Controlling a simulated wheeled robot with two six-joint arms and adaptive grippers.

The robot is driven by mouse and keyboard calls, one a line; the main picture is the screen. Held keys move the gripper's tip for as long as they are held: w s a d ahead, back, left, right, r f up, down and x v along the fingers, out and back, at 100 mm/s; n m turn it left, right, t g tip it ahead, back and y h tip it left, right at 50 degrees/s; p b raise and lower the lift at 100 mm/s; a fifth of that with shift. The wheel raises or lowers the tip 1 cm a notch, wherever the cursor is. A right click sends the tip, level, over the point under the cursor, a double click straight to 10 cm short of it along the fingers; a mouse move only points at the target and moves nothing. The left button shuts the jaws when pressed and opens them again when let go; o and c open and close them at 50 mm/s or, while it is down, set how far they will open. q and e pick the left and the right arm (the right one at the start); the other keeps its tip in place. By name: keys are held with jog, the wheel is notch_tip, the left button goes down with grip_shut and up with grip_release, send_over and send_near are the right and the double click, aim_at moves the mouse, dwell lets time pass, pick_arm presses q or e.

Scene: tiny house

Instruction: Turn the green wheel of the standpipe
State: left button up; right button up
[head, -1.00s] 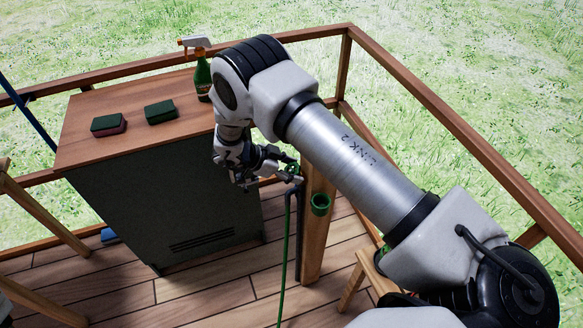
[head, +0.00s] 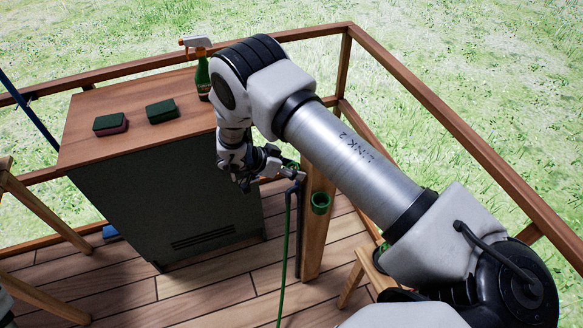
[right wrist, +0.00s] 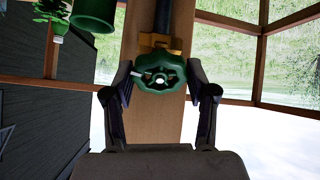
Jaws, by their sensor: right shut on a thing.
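The green wheel (right wrist: 160,73) is a scalloped hand wheel on a brass-coloured valve body (right wrist: 160,44), facing my right wrist camera. My right gripper (right wrist: 161,82) is shut on the wheel, one finger at its left rim and one at its right. In the head view the right gripper (head: 284,168) is at the top of the standpipe (head: 299,205), beside a wooden post, and mostly covers the wheel (head: 291,164). A green hose (head: 284,255) hangs down from the standpipe. My left gripper is not in view.
A dark cabinet with a wooden top (head: 90,140) stands left of the gripper, bearing two sponges (head: 161,111) and a green spray bottle (head: 203,80). A green cup-like holder (head: 320,202) is on the post. A wooden railing (head: 450,145) borders the deck.

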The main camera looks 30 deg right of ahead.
jog(key=shift+s+f, duration=0.1)
jog(key=shift+f, duration=0.05)
jog(key=o, duration=1.2)
jog(key=shift+d, duration=0.1)
jog(key=v, duration=1.2)
